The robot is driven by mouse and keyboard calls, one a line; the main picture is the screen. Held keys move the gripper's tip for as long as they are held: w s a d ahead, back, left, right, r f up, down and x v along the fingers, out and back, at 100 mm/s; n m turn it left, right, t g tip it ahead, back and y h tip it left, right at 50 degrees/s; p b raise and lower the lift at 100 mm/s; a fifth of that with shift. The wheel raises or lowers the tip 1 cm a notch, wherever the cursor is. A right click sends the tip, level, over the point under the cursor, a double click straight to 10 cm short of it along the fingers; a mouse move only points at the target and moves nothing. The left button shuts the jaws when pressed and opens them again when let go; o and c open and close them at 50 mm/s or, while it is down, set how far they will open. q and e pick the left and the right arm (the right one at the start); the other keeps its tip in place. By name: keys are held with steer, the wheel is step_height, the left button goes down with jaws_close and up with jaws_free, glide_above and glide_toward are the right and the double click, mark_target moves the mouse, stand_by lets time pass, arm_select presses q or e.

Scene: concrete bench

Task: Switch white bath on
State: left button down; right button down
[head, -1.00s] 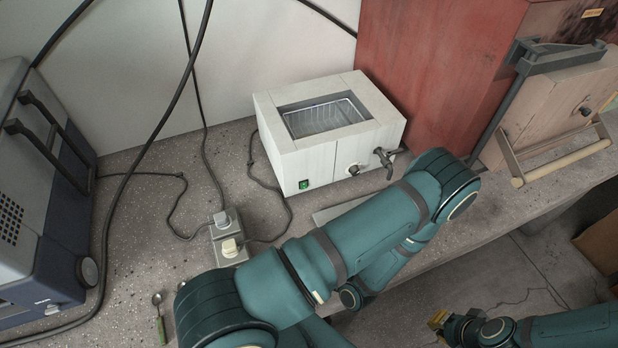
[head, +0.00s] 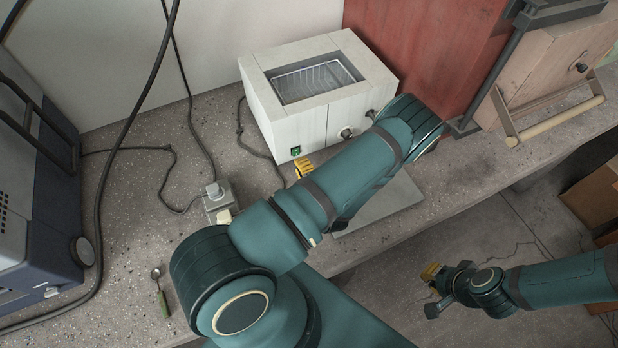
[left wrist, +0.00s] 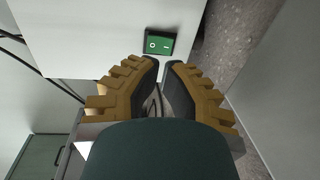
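The white bath (head: 315,105) stands on the bench against the wall, with a wire rack in its open top. Its green rocker switch (head: 295,151) is low on the front face. In the left wrist view the switch (left wrist: 159,42) shows O and I marks; which side is pressed I cannot tell. My left gripper (head: 303,167) is just in front of the switch, partly hidden by my arm. In the left wrist view its fingertips (left wrist: 163,62) are nearly together, empty, apart from the switch. My right gripper (head: 434,277) hangs beyond the bench edge; its fingers are unclear.
A socket block (head: 218,198) with plugs and cables lies left of the bath. A blue-grey appliance (head: 40,190) stands at the far left. A spoon (head: 160,292) lies near the front. A red cabinet (head: 425,50) and wooden box (head: 560,70) stand right.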

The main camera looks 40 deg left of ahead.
mark_target(294, 154)
arm_select(q)
steer(key=shift+x, duration=2)
